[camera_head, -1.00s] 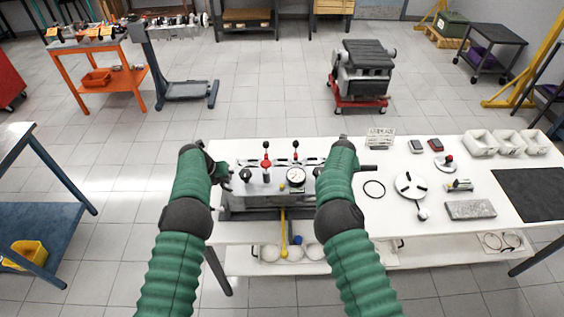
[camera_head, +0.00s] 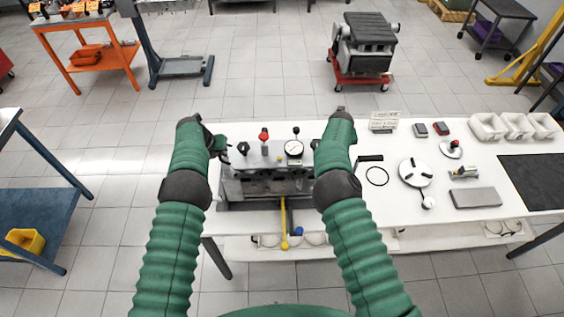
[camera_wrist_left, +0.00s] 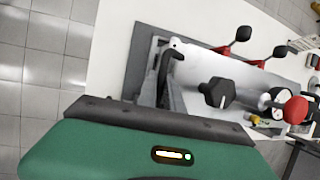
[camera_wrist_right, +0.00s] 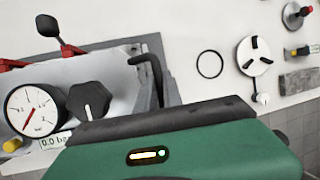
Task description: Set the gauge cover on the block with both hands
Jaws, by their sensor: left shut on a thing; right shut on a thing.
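The gauge cover (camera_head: 270,159) is a grey metal piece with a white dial gauge (camera_head: 294,149), a red knob and black knobs. It sits over the grey block (camera_head: 268,184) on the white table; whether it touches the block cannot be told. My left gripper (camera_head: 218,146) is shut at the cover's left end, where the left wrist view shows a black handle (camera_wrist_left: 171,65). My right gripper (camera_head: 316,144) is shut at the right end, mostly hidden by my arm; the right wrist view shows another black handle (camera_wrist_right: 152,76).
Right of the block lie a black ring (camera_head: 377,176), a round white plate (camera_head: 415,172), a grey slab (camera_head: 476,198) and a black mat (camera_head: 536,181). White bins (camera_head: 514,126) stand at the back right. A yellow-handled tool (camera_head: 284,225) hangs in front of the block.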

